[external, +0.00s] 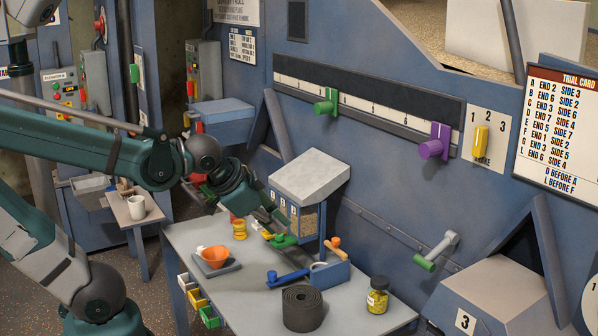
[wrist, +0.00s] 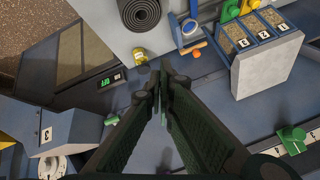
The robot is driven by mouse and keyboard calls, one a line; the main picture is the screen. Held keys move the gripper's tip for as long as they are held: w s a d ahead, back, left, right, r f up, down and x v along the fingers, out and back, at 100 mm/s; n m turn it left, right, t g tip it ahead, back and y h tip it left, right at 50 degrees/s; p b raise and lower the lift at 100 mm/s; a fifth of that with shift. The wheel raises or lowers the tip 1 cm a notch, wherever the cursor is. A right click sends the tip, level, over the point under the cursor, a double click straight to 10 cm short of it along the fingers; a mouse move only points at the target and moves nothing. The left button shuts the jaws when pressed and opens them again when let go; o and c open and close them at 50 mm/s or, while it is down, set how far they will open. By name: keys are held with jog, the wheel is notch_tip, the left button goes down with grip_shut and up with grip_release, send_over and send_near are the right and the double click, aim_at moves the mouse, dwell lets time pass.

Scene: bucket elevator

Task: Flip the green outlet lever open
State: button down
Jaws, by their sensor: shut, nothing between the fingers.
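The green outlet lever (external: 284,241) is at the front of a three-window hopper with a grey top (external: 312,175), above the table. In the wrist view the green lever (wrist: 231,10) is at the top right, partly cut off by the frame edge, beside a yellow one (wrist: 250,4). My gripper (external: 273,228) overlaps the hopper front near the green lever in the external view. In the wrist view my gripper (wrist: 160,82) is shut and empty, with its tips well apart from the lever. I cannot tell its exact height.
A blue lever (external: 288,278) and an orange-ended handle (external: 334,243) are close by. A wall rail carries a green slider (external: 327,103).

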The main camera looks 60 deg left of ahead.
jog(key=w+d+f+m+t+y+b, duration=0.1)
jog(key=w+d+f+m+t+b, duration=0.2)
jog(key=w+m, duration=0.4)
jog(key=w+d+f+m+t+y+b, duration=0.1)
jog(key=w+d+f+m+b, duration=0.1)
jog(key=w+d+f+m, duration=0.4)
jog(key=w+d+f+m+t+h+b, duration=0.1)
jog(key=w+d+f+m+t+b, duration=0.1)
jog(key=d+m, duration=0.5)
jog(key=w+d+f+m+t+h+b, duration=0.2)
jog(key=d+m, duration=0.5)
jog(key=m, duration=0.4)
jog(key=shift+f+m+t+b, duration=0.3)
jog(key=shift+f+b, duration=0.15)
jog(key=shift+f, duration=0.65)
jog(key=shift+w, duration=0.1)
